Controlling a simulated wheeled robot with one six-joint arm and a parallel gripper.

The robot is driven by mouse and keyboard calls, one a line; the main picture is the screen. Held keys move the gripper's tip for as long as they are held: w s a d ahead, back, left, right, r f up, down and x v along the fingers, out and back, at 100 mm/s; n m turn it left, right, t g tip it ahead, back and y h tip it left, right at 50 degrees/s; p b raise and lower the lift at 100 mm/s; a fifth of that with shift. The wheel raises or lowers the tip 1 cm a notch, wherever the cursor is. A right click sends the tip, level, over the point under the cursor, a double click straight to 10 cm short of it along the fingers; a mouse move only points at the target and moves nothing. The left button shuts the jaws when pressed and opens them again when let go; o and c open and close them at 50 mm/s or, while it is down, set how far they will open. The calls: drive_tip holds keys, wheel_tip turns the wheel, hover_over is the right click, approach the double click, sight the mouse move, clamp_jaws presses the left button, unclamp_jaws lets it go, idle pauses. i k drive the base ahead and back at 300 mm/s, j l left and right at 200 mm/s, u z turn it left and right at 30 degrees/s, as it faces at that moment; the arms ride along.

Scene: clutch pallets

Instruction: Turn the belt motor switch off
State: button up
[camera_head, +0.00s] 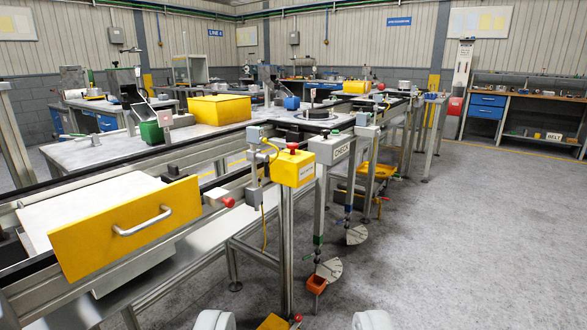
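I cannot tell for certain which thing is the belt motor switch. A label reading BELT (554,135) shows on the low part of the wooden workbench at the far right, too small to show any lever. A yellow control box (293,168) with a red button on top stands on a post in the middle, its front label unreadable. Two grey wall boxes (116,35) (294,38) hang on the back wall. My gripper (293,321) shows only as two white rounded tips at the bottom edge, wide apart with nothing between them, far from all of these.
The conveyor line (100,151) runs from the left foreground to the back. A yellow drawer front (128,228) with a metal handle is near at left. Grey floor (480,240) is clear at right.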

sight(292, 146)
drive_tip(key=i+l, duration=0.1)
drive_tip(key=i, duration=1.2)
